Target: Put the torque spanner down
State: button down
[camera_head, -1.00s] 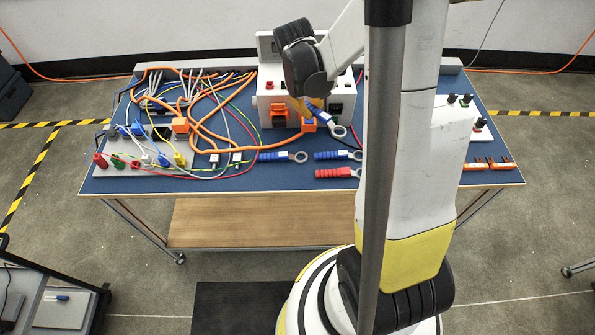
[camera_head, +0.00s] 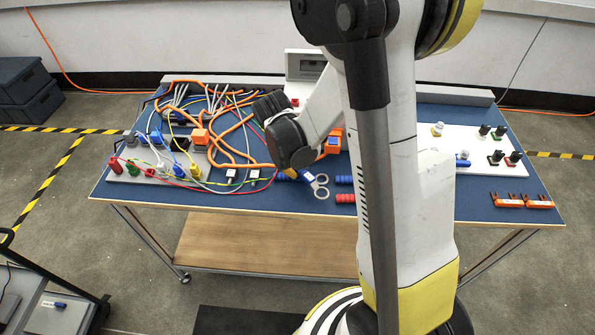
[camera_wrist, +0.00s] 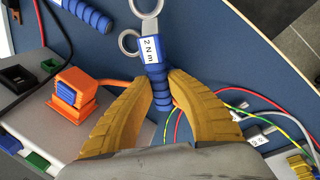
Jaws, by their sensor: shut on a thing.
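The torque spanner, with a blue handle, a "2 N m" label and a ring end, is in my gripper (camera_head: 297,166). In the wrist view both yellow fingers are shut on its blue handle (camera_wrist: 159,88), with the label (camera_wrist: 150,50) and ring beyond the fingertips. In the head view its ring end (camera_head: 321,193) points down and right, over the front part of the blue table (camera_head: 240,199). A second ring (camera_wrist: 128,42) shows beside it; that spanner's handle is mostly hidden. I cannot tell whether the held spanner touches the table.
Another blue handle (camera_head: 344,180) and a red handle (camera_head: 345,198) lie to the right, partly behind my arm. Tangled cables (camera_head: 225,125) and a grey connector box (camera_head: 155,172) fill the left side. An orange socket (camera_wrist: 72,92) is near my fingers.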

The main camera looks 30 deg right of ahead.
jog(key=shift+f, duration=0.35)
jog(key=c, duration=1.4)
grip_release()
